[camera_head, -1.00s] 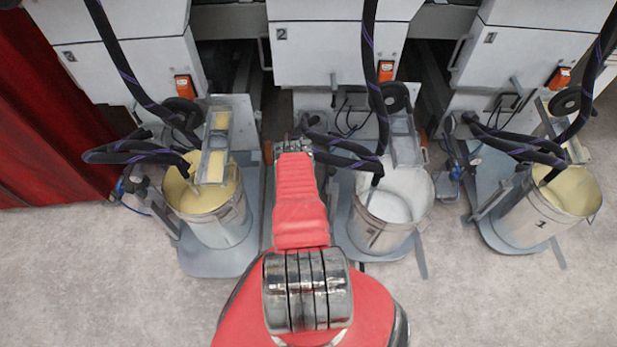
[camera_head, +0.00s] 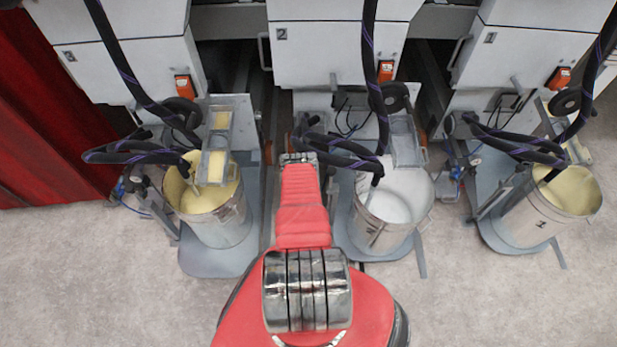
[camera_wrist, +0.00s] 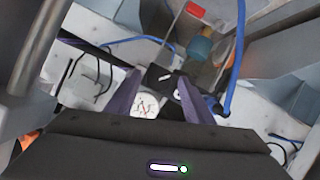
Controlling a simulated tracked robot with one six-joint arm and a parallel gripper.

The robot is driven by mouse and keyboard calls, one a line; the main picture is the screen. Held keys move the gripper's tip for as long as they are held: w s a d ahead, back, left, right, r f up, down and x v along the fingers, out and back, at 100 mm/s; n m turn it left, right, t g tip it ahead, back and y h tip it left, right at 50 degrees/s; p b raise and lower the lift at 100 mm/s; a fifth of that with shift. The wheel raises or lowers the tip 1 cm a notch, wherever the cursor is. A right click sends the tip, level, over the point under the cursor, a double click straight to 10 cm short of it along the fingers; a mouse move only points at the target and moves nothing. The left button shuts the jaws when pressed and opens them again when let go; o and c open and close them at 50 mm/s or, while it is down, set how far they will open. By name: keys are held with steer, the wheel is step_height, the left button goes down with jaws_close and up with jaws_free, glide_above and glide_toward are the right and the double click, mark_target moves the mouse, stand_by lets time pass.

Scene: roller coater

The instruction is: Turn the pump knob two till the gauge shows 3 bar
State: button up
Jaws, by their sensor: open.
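In the wrist view, my gripper (camera_wrist: 159,78) is open, its two purple fingers apart. A black part with a white mark (camera_wrist: 165,76), which looks like the pump knob, lies in the gap between the fingertips. I cannot tell whether they touch it. A round white gauge (camera_wrist: 144,105) with red on its dial shows just below, partly hidden by the gripper body; its reading is too small to tell. In the head view, my red arm reaches to the left of the bucket of white paint (camera_head: 393,200), below the cabinet marked 2 (camera_head: 335,50). My fingers are hidden there.
A blue hose (camera_wrist: 238,60) runs right of the fingers, and a teal fitting (camera_wrist: 201,47) stands beyond them. Buckets of yellow paint (camera_head: 216,222) (camera_head: 545,215) stand to either side. Black hoses (camera_head: 374,80) hang close to the arm. The floor in front is clear.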

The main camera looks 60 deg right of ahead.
steer(key=shift+c, duration=0.6)
steer(key=shift+a, duration=0.1)
steer(key=c, duration=0.9)
steer(key=shift+w+d, duration=0.15)
steer(key=shift+d, duration=0.05)
steer(key=shift+a, duration=0.15)
